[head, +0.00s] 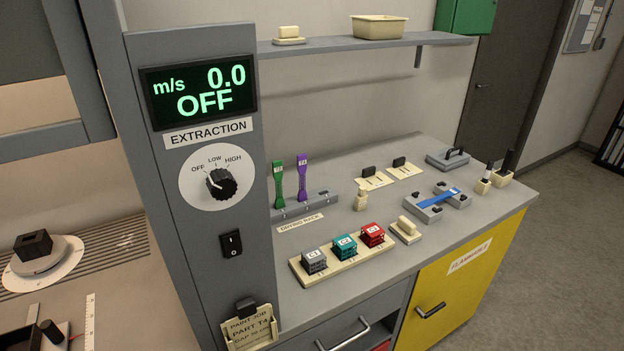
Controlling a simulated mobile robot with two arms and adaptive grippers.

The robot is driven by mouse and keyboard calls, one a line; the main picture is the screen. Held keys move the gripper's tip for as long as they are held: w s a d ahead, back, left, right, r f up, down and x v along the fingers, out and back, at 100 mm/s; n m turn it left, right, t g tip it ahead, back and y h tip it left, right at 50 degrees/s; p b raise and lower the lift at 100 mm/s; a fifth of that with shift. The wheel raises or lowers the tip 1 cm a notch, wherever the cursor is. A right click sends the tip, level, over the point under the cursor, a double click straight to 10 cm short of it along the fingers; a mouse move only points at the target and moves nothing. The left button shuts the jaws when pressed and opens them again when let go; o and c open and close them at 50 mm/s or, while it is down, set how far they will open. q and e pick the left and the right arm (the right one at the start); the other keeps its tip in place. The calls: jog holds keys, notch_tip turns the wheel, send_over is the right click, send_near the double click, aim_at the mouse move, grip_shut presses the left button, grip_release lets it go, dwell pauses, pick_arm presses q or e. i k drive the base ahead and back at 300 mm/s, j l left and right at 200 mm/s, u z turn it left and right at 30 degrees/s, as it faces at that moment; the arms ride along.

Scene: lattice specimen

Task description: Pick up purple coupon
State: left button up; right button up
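The purple coupon (302,178) stands upright in the grey drying rack (318,202) on the grey counter. It is a narrow strip with a wider top that bears a small pale label. A green coupon (279,184) stands upright to its left in the same rack. A blue coupon (438,198) lies across a grey fixture (428,214) farther right on the counter. Neither of my grippers shows in the head view.
A cream tray (340,262) with grey, teal and red blocks sits in front of the rack. A small cream bottle-like piece (361,198) stands right of it. The extraction panel (200,60) rises at left; a shelf (360,46) hangs above.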

aim_at(302, 159)
jog(key=i+l+u, duration=0.15)
jog(key=l, duration=0.25)
jog(key=i+l+u, duration=0.1)
jog(key=l, duration=0.25)
jog(key=i+l+u, duration=0.15)
jog(key=l, duration=0.3)
jog(key=i+l+u, duration=0.1)
jog(key=l, duration=0.3)
jog(key=i, duration=0.15)
